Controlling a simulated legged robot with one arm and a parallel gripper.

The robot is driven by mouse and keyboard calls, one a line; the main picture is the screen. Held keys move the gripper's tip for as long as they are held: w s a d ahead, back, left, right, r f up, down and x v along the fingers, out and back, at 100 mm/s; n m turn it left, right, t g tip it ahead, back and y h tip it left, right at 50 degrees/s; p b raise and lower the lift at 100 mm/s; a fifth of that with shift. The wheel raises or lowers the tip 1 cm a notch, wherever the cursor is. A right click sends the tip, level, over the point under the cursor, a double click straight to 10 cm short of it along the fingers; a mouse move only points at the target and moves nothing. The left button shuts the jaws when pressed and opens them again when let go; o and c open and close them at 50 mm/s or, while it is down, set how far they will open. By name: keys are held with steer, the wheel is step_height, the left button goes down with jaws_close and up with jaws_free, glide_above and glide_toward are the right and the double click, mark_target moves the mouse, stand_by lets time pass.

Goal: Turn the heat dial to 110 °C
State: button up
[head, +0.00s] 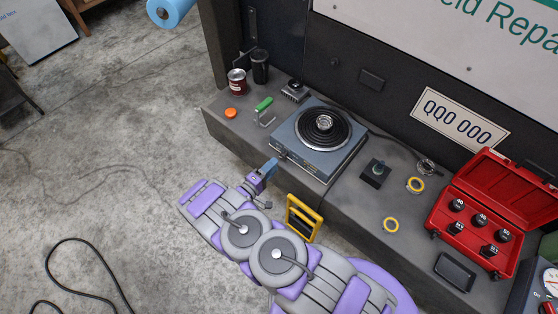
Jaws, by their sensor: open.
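A blue-grey hot plate (343,158) with a black coil burner (321,130) stands on the dark bench. A small ring-shaped metal part sits on the middle of the coil. The front face of the hot plate points toward me, and my gripper (273,165) is in front of its left end. The heat dial and its markings are too small and too close to the gripper to make out. My gripper is open, and I see nothing held in it. I cannot tell whether its fingertips touch the hot plate.
A green-handled tool (264,104), a red can (237,82) and a black cup (260,67) stand to the left. A yellow frame (304,217) is below the hot plate.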

mark_target(282, 158)
steer(key=x, duration=0.4)
steer(key=shift+d+b, duration=0.2)
steer(key=shift+b, duration=0.1)
steer(key=shift+w, duration=0.4)
steer(key=shift+d, duration=0.2)
steer(key=c, duration=0.8)
steer(key=shift+o, duration=0.2)
